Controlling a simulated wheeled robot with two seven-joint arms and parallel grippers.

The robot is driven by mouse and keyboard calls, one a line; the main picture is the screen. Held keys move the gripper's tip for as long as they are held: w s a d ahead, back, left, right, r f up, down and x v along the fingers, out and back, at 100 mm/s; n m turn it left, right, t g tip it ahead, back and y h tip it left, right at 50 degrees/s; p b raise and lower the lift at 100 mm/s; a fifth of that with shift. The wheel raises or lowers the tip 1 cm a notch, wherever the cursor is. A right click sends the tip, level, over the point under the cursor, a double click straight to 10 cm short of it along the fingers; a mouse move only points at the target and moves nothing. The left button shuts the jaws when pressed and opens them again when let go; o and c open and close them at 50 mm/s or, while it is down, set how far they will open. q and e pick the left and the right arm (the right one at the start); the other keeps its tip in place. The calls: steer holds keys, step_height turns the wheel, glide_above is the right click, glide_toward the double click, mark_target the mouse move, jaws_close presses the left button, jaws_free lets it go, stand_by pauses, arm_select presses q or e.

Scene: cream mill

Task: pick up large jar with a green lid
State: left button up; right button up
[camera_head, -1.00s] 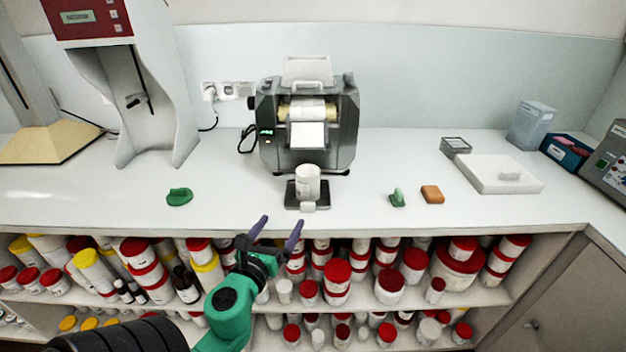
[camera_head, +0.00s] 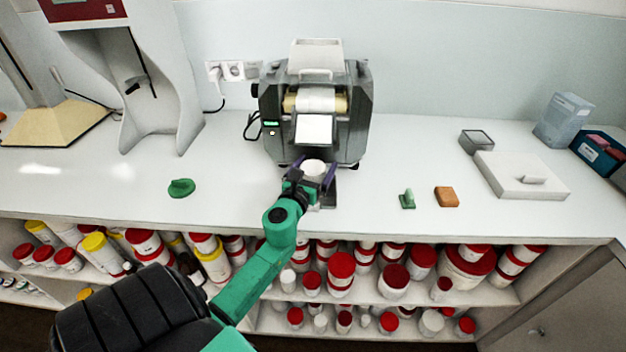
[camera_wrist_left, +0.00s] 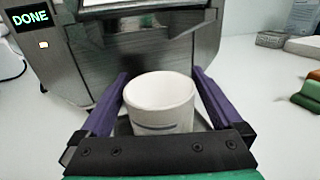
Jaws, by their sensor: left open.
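A white open-topped jar (camera_head: 314,169) stands upright on a dark plate in front of the grey mill. It carries no lid, and no jar wearing a green lid shows. My left gripper (camera_head: 315,167) is open, with its purple fingers on either side of this jar. In the left wrist view the jar (camera_wrist_left: 160,100) sits between the fingers, with a small gap visible on both sides. The gripper body hides the jar's base. A flat green object (camera_head: 181,188), perhaps a lid, lies on the counter to the left. My right gripper is out of view.
The grey mill (camera_head: 355,115) stands close behind the jar; its display reads DONE in the wrist view. A small green item (camera_head: 407,200), an orange block (camera_head: 446,197) and a white scale (camera_head: 520,178) are to the right. Red- and yellow-lidded jars fill the shelves below.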

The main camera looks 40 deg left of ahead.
arm_select(q)
steer(key=shift+w+a+f, duration=0.1)
steer(key=shift+w+a, duration=0.15)
steer(key=shift+w, duration=0.45)
steer(key=c, duration=1.1)
